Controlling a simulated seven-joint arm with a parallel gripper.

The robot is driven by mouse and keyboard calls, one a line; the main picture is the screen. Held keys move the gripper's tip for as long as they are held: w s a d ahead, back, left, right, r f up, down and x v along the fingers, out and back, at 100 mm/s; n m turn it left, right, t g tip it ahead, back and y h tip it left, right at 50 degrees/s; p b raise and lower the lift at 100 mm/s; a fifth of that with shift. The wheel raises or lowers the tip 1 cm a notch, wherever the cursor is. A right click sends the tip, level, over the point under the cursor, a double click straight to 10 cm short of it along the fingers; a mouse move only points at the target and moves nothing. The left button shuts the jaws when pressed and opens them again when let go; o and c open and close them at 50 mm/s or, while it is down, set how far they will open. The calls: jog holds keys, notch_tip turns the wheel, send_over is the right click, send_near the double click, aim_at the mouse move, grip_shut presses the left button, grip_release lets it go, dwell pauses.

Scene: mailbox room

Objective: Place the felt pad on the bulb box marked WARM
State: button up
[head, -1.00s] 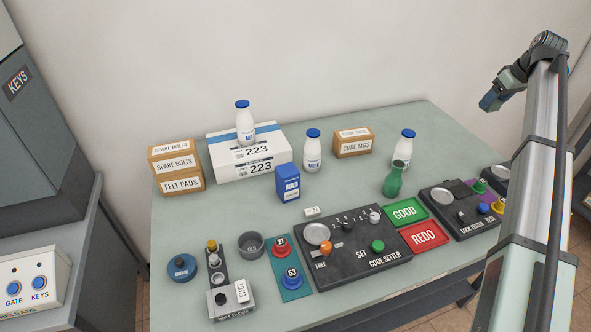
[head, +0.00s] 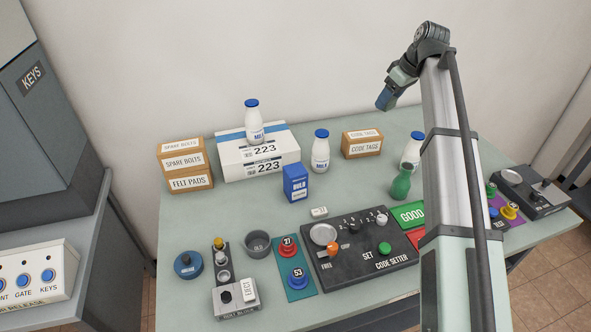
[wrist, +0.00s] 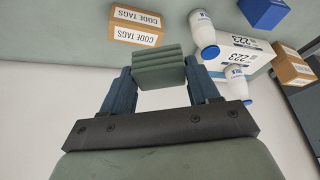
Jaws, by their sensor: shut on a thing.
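My gripper (head: 384,102) is raised above the back of the table, near the wall and to the right of the bulb box. In the wrist view its two blue fingers (wrist: 160,76) are shut on a grey-green ribbed pad (wrist: 158,66), which looks like the felt pad. The pad is not clearly visible in the head view. A blue bulb box (head: 296,184) stands upright in the middle of the table, its top bare. Its small lower label is too small to read. The blue box also shows at the upper right of the wrist view (wrist: 263,11).
A code tags box (head: 362,145) lies below my gripper. A green bottle (head: 401,185) stands further right. The code setter panel (head: 345,272) lies in front.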

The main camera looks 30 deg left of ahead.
jog(key=s+a+n, duration=0.2)
jog(key=s+a, duration=0.8)
jog(key=a, duration=0.1)
jog(key=n+g, duration=0.2)
send_over(292, 168)
jog(key=d, duration=0.2)
jog(key=shift+a+f, duration=0.1)
jog(key=shift+f, duration=7.5)
jog(key=o, duration=1)
jog(key=shift+o, duration=0.2)
jog(key=v, duration=1.2)
jog(key=shift+s, duration=0.25)
